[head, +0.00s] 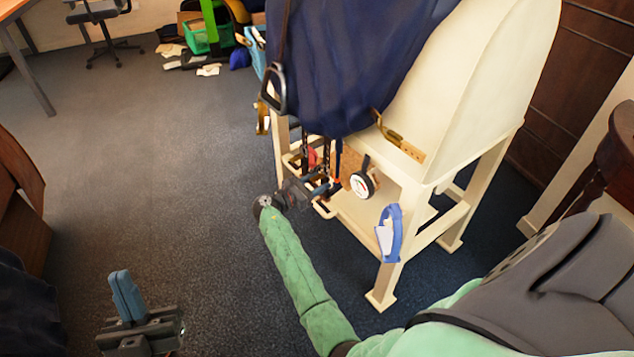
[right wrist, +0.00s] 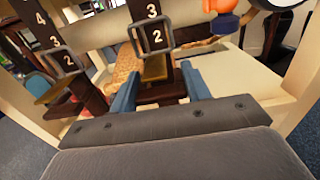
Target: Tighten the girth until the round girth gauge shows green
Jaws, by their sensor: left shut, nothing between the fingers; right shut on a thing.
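The round girth gauge (head: 362,184) hangs at the stand's near side; its white face is too small for me to read the needle's colour. It is cut off at the top right of the right wrist view. Two dark numbered straps run through metal buckles: the left buckle (right wrist: 67,60) and the right buckle (right wrist: 151,38) each show a 2. My right gripper (head: 322,188) is just below the straps, its blue fingers (right wrist: 160,88) shut on the brown strap end (right wrist: 155,70) under the right buckle. My left gripper (head: 126,296) is shut and empty, low at the left.
The navy saddle cloth (head: 350,60) lies over the cream stand (head: 490,70). A stirrup (head: 277,88) hangs at its left. A blue clip-like thing (head: 389,232) is on the near leg. A wooden table (head: 612,150) stands at the right.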

